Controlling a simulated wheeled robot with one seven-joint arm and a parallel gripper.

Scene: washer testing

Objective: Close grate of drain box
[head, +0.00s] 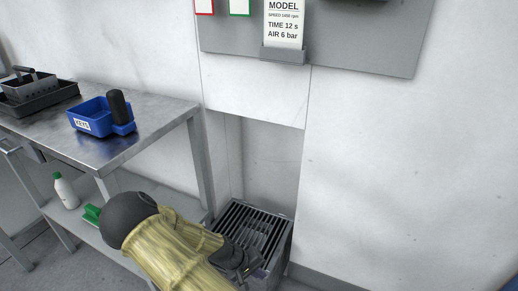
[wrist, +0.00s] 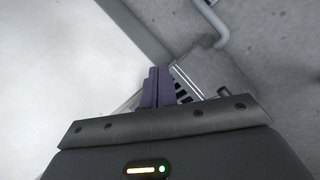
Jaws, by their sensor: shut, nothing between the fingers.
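The drain box (head: 279,252) is a grey box on the floor against the wall, at the lower middle of the head view. Its dark slatted grate (head: 252,219) appears to lie across the top, but my arm hides the near left part, so I cannot tell whether it sits fully flat. My gripper (head: 250,268) is at the near side of the box. In the wrist view its two purple-grey fingers (wrist: 157,86) are together and empty, with a few slats just beyond the tips. I cannot tell whether they touch the grate.
A metal table (head: 150,118) at left holds a blue bin (head: 95,118) and a dark tray (head: 35,100). A white bottle (head: 65,191) stands on its lower shelf. The wall rises directly behind the box. A pipe (wrist: 213,22) shows in the wrist view.

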